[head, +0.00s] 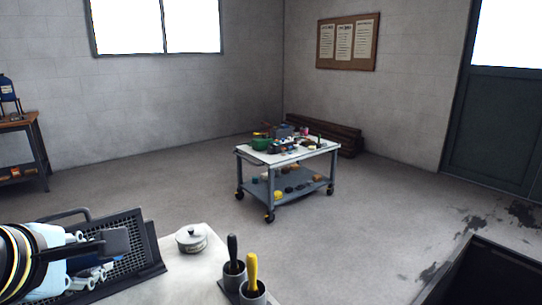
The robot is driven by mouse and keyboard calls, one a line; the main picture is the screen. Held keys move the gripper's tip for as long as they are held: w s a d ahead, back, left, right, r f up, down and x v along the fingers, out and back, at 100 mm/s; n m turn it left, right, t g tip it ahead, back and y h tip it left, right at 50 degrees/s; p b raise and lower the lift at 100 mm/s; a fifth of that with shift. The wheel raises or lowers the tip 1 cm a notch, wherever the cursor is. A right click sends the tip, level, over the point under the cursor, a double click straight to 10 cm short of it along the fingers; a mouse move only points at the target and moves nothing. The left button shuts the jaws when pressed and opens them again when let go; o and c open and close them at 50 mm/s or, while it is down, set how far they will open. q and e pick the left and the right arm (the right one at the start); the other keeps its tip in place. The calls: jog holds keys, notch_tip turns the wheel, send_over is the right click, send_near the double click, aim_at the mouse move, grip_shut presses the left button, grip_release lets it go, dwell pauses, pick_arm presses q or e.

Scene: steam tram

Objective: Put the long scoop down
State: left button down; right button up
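My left gripper (88,258) reaches in from the lower left, with a light blue body and pale linkages. It is over or in front of a black mesh-sided rack (146,262). A dark bar ending in a flat grey plate (117,241) shows at its fingers. I cannot tell whether this is the long scoop or a finger of the gripper. The fingertips blend into the dark mesh, so their opening is unclear. I cannot make out the long scoop for certain. My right gripper is not in view.
The pale bench top (185,268) holds a lidded white pot (191,239). Beside it, a black-handled tool (232,248) and a yellow-handled tool (252,271) stand in grey cups. A loaded trolley (290,157) stands farther off. Open floor lies between. A dark-sided opening (490,275) is lower right.

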pick_arm(q)
jog(key=w+a+f+m+h+b, duration=0.1)
jog(key=w+f+m+h+b, duration=0.15)
jog(key=w+b, duration=0.65)
jog(key=s+d+f+m+g+h+b, duration=0.1)
jog(key=s+d+f+m+h+b, duration=0.2)
jog(key=s+b, duration=0.3)
jog(key=shift+s+d+f+m+b, duration=0.2)
jog(key=shift+d+f+m+b, duration=0.5)
jog(key=shift+b, duration=0.3)
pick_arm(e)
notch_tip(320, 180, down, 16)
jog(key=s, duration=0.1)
pick_arm(q)
jog(key=shift+r, duration=0.1)
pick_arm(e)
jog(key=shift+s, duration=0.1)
